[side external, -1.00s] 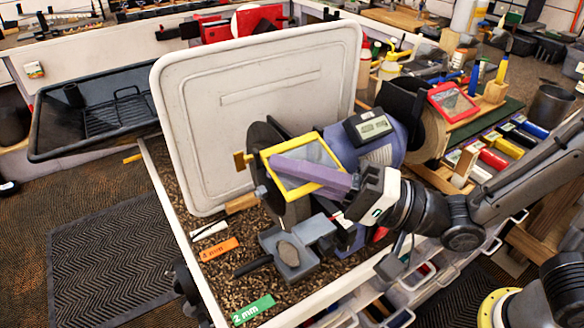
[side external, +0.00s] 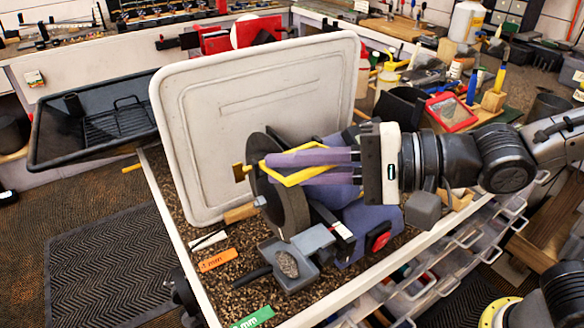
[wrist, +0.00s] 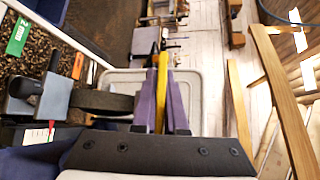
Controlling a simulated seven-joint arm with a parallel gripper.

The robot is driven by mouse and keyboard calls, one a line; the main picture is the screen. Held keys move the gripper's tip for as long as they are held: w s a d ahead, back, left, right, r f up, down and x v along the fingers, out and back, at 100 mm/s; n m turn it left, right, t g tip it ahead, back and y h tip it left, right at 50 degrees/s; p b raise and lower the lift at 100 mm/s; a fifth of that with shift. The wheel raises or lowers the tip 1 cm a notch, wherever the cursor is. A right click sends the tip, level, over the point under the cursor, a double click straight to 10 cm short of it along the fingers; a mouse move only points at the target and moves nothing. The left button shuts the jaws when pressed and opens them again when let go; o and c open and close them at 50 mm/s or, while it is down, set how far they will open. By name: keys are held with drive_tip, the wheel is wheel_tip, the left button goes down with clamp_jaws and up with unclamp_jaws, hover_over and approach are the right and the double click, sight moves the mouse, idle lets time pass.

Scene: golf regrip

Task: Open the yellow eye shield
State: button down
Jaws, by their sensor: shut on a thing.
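The yellow eye shield (side external: 290,182) is a yellow frame beside the dark grinding wheel (side external: 290,205). It appears nearly edge-on in the side view, above the wheel's middle. My gripper (side external: 277,168) reaches in from the right, its two long purple fingers on either side of the frame. In the wrist view, the yellow shield (wrist: 161,92) is a narrow bar between the two purple fingers of my gripper (wrist: 162,76). The fingers are shut on it. They hide part of the frame, and its clear pane is hard to make out.
A large white panel (side external: 255,110) stands behind the wheel. The grinder's blue body (side external: 373,228) sits below my gripper. A grey tool rest (side external: 290,264) is in front, with orange (side external: 217,260) and green (side external: 254,317) labels nearby.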

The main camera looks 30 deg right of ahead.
drive_tip(key=shift+w+r+m+g, duration=0.1)
drive_tip(key=shift+r+m+g, duration=0.25)
drive_tip(key=shift+m+g, duration=0.2)
idle(0.5)
drive_tip(key=c, duration=1)
unclamp_jaws()
drive_tip(key=shift+o, duration=0.2)
drive_tip(key=shift+f+n, duration=0.2)
drive_tip(key=shift+n, duration=0.05)
